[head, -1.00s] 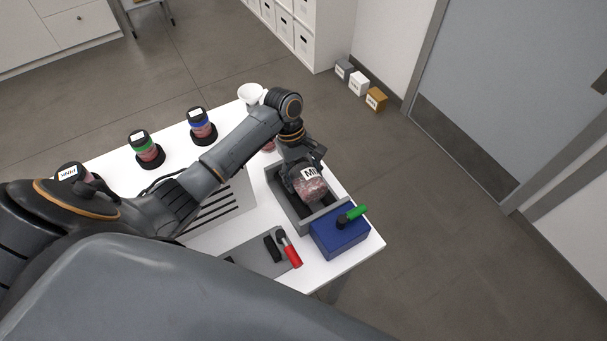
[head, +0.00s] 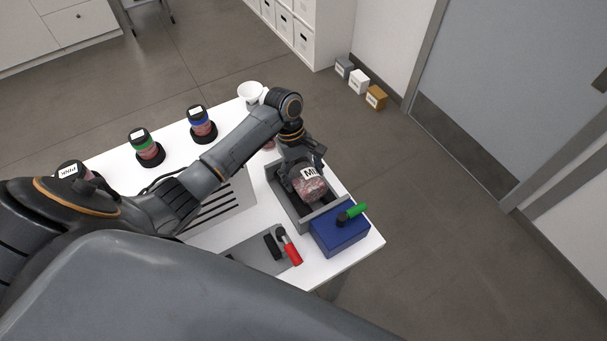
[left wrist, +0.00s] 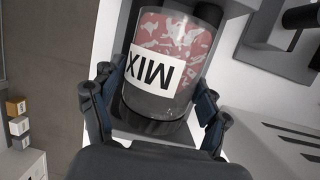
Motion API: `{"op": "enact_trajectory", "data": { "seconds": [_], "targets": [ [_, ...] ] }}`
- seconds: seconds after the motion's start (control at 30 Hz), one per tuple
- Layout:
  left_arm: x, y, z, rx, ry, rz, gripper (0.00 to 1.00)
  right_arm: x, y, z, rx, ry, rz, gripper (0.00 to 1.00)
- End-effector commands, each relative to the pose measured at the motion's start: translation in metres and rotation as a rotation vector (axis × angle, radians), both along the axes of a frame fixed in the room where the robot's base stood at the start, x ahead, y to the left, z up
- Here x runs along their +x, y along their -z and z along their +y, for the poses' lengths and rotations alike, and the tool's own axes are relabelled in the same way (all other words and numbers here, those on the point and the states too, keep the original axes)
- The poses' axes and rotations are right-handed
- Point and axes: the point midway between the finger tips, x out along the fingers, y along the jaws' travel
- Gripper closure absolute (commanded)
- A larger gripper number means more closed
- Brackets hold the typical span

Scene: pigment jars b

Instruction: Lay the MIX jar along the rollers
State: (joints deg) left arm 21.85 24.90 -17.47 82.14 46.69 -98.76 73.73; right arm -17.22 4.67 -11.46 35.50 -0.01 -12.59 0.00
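The MIX jar (head: 311,188), clear with red and pale contents and a white label, lies on its side in the grey open-topped roller unit (head: 323,211). In the left wrist view the jar (left wrist: 170,60) shows its MIX label and its dark lid end near my palm. My left gripper (head: 308,172) is over the lid end. Its fingers (left wrist: 158,100) stand spread on both sides of the jar, with a small gap visible on the left side. My right gripper is not in view.
A blue box (head: 340,234) with a green-handled knob adjoins the roller unit's near end. A red-handled tool (head: 291,252) lies on a grey mat. Jars with green (head: 146,148) and blue (head: 202,125) bands stand at the back left.

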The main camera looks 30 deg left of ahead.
Motion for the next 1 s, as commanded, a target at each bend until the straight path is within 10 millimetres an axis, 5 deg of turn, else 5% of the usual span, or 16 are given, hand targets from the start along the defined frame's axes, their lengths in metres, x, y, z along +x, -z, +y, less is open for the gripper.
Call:
{"op": "enact_trajectory", "data": {
  "seconds": [0.47, 1.0],
  "targets": [
    [0.001, -0.003, 0.001, 0.001, 0.0, -0.001, 0.06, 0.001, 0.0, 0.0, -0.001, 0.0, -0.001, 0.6],
    [0.011, -0.097, 0.029, -0.001, 0.0, -0.003, 0.06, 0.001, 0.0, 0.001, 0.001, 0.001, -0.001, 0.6]
  ]
}}
